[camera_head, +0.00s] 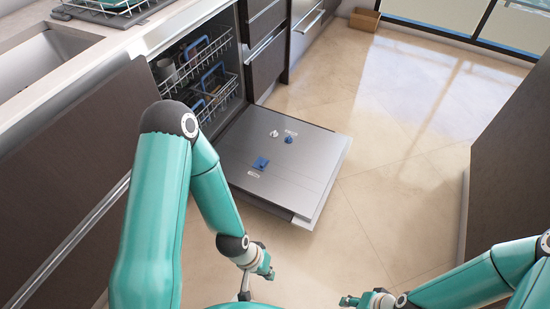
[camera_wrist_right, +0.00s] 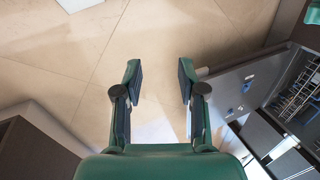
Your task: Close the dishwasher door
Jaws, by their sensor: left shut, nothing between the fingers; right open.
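The dishwasher door (camera_head: 285,162) is swung down open and lies about flat above the floor, its steel inner face up. It also shows at the right of the right wrist view (camera_wrist_right: 238,88). The dishwasher (camera_head: 222,100) behind it stands open with racks showing. My left gripper (camera_head: 268,271) is shut and empty, in front of the door's near edge and apart from it. My right gripper (camera_head: 352,300) is at the lower right in the head view, over the floor and away from the door. In the right wrist view (camera_wrist_right: 157,82) its fingers are spread with nothing between them.
Dark cabinets and a counter with a sink (camera_head: 38,68) run along the left. The upper rack (camera_head: 195,62) and lower rack (camera_head: 215,92) hold dishes. A dark cabinet block (camera_head: 510,165) stands at the right. The tiled floor (camera_head: 400,165) between is clear.

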